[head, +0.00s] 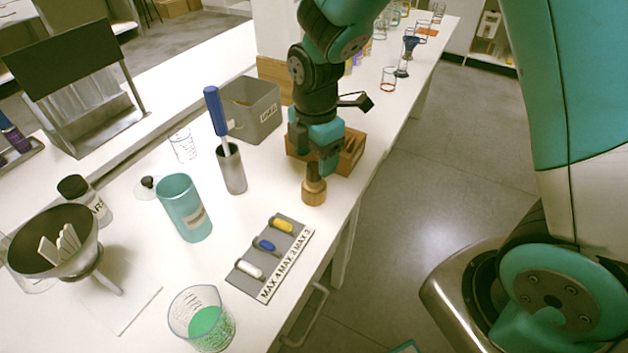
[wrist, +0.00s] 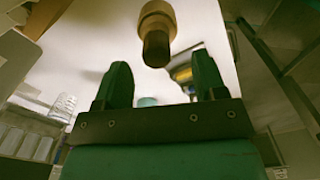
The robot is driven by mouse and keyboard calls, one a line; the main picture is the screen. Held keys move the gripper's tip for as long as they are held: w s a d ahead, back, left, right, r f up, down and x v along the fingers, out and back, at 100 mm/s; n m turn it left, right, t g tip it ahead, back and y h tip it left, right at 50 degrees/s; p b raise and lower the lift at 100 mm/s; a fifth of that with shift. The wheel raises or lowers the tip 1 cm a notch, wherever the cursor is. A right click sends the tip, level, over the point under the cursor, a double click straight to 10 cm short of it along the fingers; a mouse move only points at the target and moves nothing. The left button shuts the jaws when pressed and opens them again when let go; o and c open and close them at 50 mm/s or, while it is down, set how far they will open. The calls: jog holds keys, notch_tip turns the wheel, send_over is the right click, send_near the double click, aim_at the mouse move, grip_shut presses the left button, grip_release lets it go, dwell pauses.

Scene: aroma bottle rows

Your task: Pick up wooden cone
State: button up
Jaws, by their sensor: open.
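The wooden cone (head: 314,192) stands upright near the right edge of the white table, with a wide pale tan base and a narrower, darker brown top. My gripper (head: 318,166) is close above and behind its top in the head view and partly overlaps it. In the wrist view the cone (wrist: 157,22) is at top centre, its dark end pointing toward the gap between the fingers. My gripper (wrist: 161,62) is open there, with one green finger on each side and nothing held. Contact between fingers and cone cannot be told.
A wooden crate (head: 351,152) stands just behind my gripper. A grey bin (head: 262,117), a metal cup with a blue-handled tool (head: 232,172) and a teal cup (head: 184,208) stand to the left. A grey capsule tray (head: 268,262) lies in front. Table is clear beside the cone.

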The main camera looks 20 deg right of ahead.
aim_at(314, 166)
notch_tip(314, 166, down, 6)
jog(key=shift+w+a+r, duration=0.1)
jog(key=shift+w, duration=0.05)
jog(key=shift+c, duration=0.3)
jog(key=c, duration=1)
